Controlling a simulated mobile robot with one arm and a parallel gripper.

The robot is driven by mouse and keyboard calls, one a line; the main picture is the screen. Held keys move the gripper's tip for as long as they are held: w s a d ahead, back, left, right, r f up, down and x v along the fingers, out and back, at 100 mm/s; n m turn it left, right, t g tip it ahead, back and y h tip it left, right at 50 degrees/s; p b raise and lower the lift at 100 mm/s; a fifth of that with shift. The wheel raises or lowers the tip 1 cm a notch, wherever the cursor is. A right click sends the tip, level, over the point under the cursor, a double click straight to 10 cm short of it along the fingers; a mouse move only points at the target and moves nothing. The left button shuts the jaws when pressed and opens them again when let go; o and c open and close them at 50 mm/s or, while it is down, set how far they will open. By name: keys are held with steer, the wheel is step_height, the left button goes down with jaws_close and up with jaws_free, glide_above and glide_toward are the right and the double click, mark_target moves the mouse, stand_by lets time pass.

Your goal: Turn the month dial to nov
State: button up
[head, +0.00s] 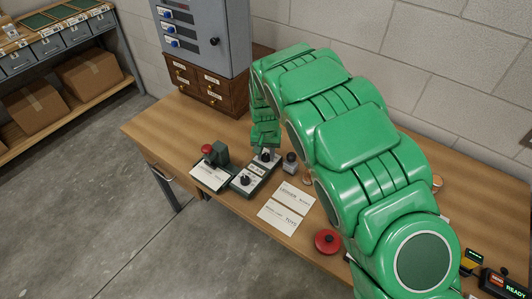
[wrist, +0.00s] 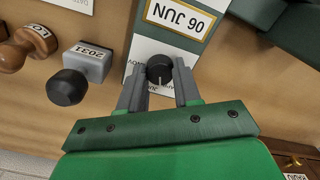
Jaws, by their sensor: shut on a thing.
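The month dial is a black round knob (wrist: 160,69) on a white plate in the wrist view; it also shows in the head view (head: 265,155). Printed months ring it, with NOV at its left and what looks like JAN below it. A white mark on the knob points down in the wrist view. My gripper (wrist: 160,80) has one finger on each side of the knob and is shut on it; it also shows in the head view (head: 265,143). A window above the dial (wrist: 178,18) shows 06 JUN upside down. A second black dial (head: 244,180) sits nearer the bench front.
A grey block marked 2031 (wrist: 88,60) with a black knob and a wooden stamp (wrist: 20,48) stand close by. A red-topped device (head: 208,150) is left of the dials. Paper cards (head: 287,207) lie right. Wooden drawers (head: 205,85) stand behind.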

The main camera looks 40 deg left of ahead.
mark_target(266, 156)
steer(key=m, duration=0.4)
steer(key=shift+m, duration=0.3)
steer(key=m, duration=0.4)
steer(key=shift+m, duration=0.3)
steer(key=m, duration=0.4)
steer(key=shift+m, duration=2.5)
steer(key=o, duration=1)
steer(key=shift+o, duration=0.2)
steer(key=shift+r, duration=3.85)
